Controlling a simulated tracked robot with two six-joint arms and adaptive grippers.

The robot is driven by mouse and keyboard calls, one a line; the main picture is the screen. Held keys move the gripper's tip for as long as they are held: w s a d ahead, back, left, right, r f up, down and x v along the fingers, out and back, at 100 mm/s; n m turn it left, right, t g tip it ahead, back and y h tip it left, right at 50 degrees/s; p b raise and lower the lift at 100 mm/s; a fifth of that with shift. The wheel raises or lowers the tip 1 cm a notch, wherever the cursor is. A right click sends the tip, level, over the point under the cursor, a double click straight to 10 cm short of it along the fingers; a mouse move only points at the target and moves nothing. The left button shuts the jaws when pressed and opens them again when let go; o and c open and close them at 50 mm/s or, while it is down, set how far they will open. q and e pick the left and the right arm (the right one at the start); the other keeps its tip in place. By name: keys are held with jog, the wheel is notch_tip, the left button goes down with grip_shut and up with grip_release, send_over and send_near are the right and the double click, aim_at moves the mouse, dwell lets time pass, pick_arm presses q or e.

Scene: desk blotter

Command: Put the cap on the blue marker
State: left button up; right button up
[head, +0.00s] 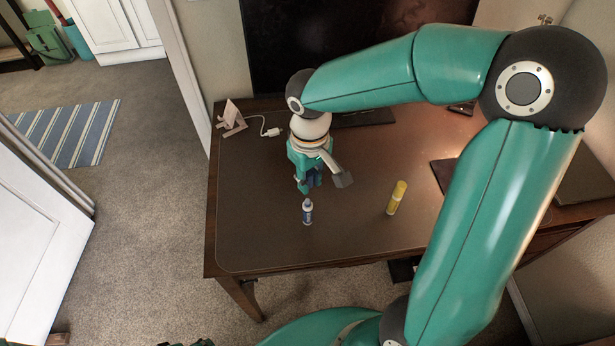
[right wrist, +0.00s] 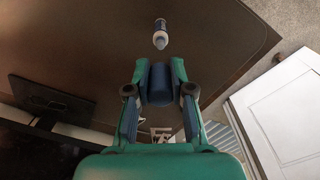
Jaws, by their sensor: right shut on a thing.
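The blue marker (head: 307,214) has a white and blue body and stands upright on the dark desk blotter, tip uncovered. It also shows in the right wrist view (right wrist: 160,36), beyond the fingertips. My right gripper (head: 309,180) is above and a little behind the marker, apart from it. It is shut on the dark blue cap (right wrist: 158,86), which sits between its two fingers. In the head view the fingers partly hide the cap. My left gripper does not clearly show.
A small white stand (head: 231,117) with a white cable and plug is at the back left. A dark monitor (head: 340,50) is behind. The blotter's front left (head: 255,235) is clear.

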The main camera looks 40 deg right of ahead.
aim_at(310, 175)
jog(key=shift+f+b, duration=1.85)
jog(key=shift+f, duration=0.6)
jog(key=shift+f+b, duration=1.5)
jog(key=shift+b, duration=0.05)
jog(key=o, duration=0.8)
jog(key=shift+r, duration=0.1)
jog(key=shift+c, duration=0.2)
notch_tip(310, 175, up, 12)
jog(key=shift+f, duration=0.1)
